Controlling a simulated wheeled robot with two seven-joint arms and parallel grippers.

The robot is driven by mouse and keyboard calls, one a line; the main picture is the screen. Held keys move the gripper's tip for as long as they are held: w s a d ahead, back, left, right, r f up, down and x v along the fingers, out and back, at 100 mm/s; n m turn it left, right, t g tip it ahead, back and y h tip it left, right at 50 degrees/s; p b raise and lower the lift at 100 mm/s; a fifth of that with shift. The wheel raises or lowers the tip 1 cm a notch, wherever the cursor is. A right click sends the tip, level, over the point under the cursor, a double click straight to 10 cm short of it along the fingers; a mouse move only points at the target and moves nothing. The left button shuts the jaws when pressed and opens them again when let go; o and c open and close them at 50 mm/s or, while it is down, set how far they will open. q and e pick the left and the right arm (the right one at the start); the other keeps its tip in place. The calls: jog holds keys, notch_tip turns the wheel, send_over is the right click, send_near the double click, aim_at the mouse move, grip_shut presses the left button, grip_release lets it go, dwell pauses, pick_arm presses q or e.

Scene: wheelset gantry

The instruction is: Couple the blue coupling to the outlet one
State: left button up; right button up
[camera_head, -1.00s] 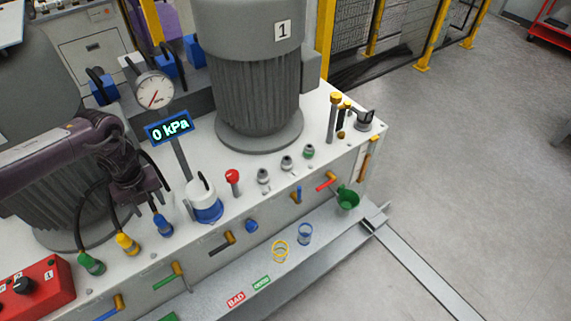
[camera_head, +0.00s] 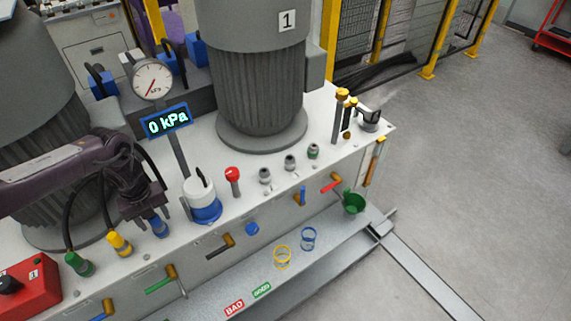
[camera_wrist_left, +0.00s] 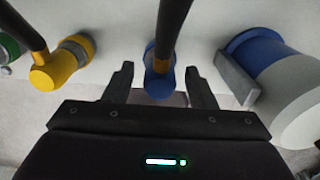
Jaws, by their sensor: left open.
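The blue coupling (camera_head: 158,228) stands on the white deck at the end of a black hose, right of the yellow coupling (camera_head: 119,243). My left gripper (camera_head: 152,212) is open just above it. In the left wrist view the blue coupling (camera_wrist_left: 158,86) sits between the two spread fingers (camera_wrist_left: 160,85), with gaps on both sides. Several short fittings stand along the deck: two grey ones (camera_head: 265,175) (camera_head: 290,162) and a green-banded one (camera_head: 313,151). I cannot tell which is outlet one. My right gripper is out of view.
A white and blue canister (camera_head: 203,203) stands close right of my left gripper. The gauge (camera_head: 152,79) and 0 kPa display (camera_head: 167,120) rise behind. A green coupling (camera_head: 79,263) is at left. A motor marked 1 (camera_head: 262,80) stands behind the fittings.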

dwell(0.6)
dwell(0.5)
pick_arm(q)
jog(key=shift+c, duration=0.3)
grip_shut()
jog(key=shift+r+p, duration=0.15)
jog(key=shift+p, duration=0.2)
